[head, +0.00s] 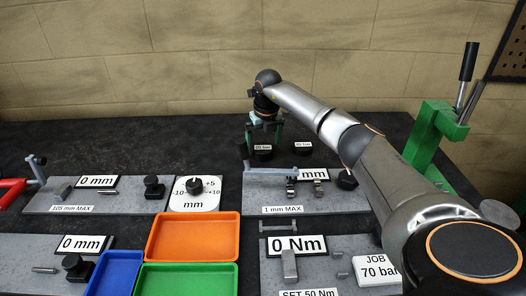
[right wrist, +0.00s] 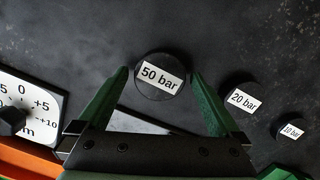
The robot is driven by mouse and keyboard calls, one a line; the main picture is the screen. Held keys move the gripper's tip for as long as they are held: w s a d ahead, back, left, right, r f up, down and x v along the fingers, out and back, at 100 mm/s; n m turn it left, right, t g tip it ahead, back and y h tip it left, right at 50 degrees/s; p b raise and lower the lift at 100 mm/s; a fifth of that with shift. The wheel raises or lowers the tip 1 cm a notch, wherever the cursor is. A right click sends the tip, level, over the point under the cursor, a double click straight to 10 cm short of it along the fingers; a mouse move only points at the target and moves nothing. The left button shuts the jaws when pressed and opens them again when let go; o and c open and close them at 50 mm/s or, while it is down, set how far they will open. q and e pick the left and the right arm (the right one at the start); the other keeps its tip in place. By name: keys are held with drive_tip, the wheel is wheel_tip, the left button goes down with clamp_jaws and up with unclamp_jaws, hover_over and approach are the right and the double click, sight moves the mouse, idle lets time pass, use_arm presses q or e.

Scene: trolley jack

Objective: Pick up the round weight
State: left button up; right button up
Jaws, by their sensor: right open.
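Several round black weights lie on the dark bench. The one labelled 50 bar (right wrist: 160,77) is between the fingertips of my open right gripper (right wrist: 160,73) in the right wrist view, with a gap on either side. The 20 bar weight (right wrist: 239,98) and the smaller 10 bar weight (right wrist: 290,129) are to its right, outside the fingers. In the head view the right gripper (head: 264,138) points down over a weight (head: 263,153), and another weight (head: 303,148) lies to its right. Fingertip height above the bench is hard to judge. My left gripper is out of view.
A grey plate marked 1 mm MAX (head: 265,195) is in front of the weights. A dial card (head: 194,203) and orange tray (head: 193,259) are to the left. A green stand with levers (head: 433,137) is at right. The bench behind the left plate is clear.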

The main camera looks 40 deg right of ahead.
clamp_jaws()
drive_tip(key=shift+w+r, duration=0.1)
drive_tip(key=shift+r, duration=0.05)
idle(0.9)
